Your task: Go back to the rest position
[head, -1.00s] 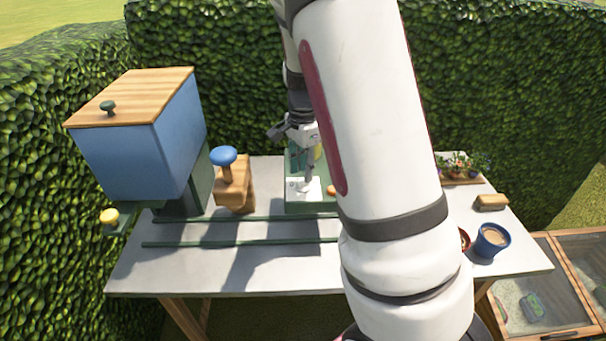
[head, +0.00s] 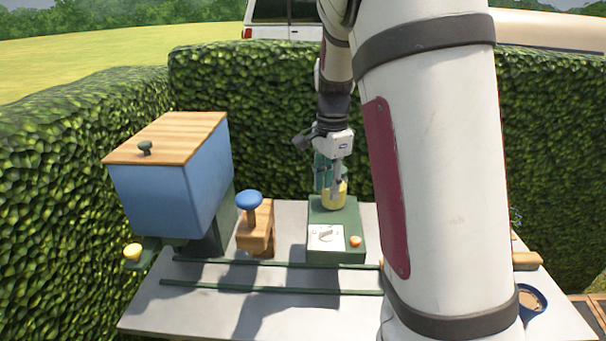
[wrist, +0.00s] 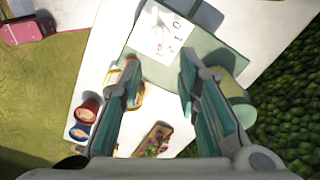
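My gripper (head: 332,185) hangs above the green box (head: 337,217), close to the yellow cylinder on its top. In the wrist view the two teal-padded fingers (wrist: 160,62) stand apart with nothing between them, so it is open and empty. The green box has a white panel (head: 320,238) with a dial, and an orange button (head: 355,241) on its front. In the wrist view the panel (wrist: 160,35) shows the digits 0, 1 and 2. My arm hides the right part of the table in the head view.
A blue hopper (head: 175,200) with a wooden lid stands at the left, beside a wooden block with a blue knob (head: 249,200). Dark green rails (head: 270,289) cross the table. A blue pot (head: 531,302) is at the right. A flower planter (wrist: 153,140) shows in the wrist view. Hedges stand behind.

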